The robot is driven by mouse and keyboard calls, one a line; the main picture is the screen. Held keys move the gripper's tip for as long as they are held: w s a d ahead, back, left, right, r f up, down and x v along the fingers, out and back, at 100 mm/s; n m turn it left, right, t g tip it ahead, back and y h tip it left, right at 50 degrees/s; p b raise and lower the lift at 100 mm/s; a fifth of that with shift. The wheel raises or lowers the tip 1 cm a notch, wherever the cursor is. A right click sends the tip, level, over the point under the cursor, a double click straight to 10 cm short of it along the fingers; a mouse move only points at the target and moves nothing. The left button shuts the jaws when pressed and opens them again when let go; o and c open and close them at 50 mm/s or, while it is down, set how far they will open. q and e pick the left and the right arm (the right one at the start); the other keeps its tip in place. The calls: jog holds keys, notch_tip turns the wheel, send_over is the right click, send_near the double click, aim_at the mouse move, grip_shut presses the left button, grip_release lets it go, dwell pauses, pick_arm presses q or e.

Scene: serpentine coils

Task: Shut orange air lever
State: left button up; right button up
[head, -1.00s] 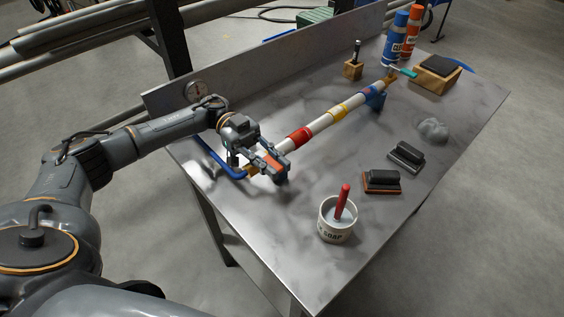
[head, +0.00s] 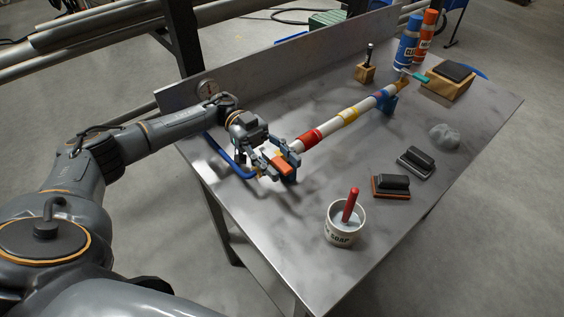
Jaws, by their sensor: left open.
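The orange air lever (head: 284,164) sits at the near end of a long white pipe (head: 345,118) with red, yellow and blue bands. A blue hose (head: 233,169) joins the pipe near a brass fitting at this end. My left gripper (head: 278,159) is open, with its fingers around the lever, one on each side. I cannot tell whether either finger touches it. The fingers partly hide the fitting. The pipe's far end has a teal lever (head: 414,76). My right gripper is not in view.
A soap cup (head: 339,235) with a red handle stands at the front. Two black-handled blocks (head: 391,190) and a grey lump (head: 445,136) lie to the right. Blue and orange bottles (head: 407,45) stand at the far end.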

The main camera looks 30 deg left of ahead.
pick_arm(q)
jog(key=v, duration=0.6)
jog(key=shift+a, duration=0.35)
jog(key=shift+w, duration=0.15)
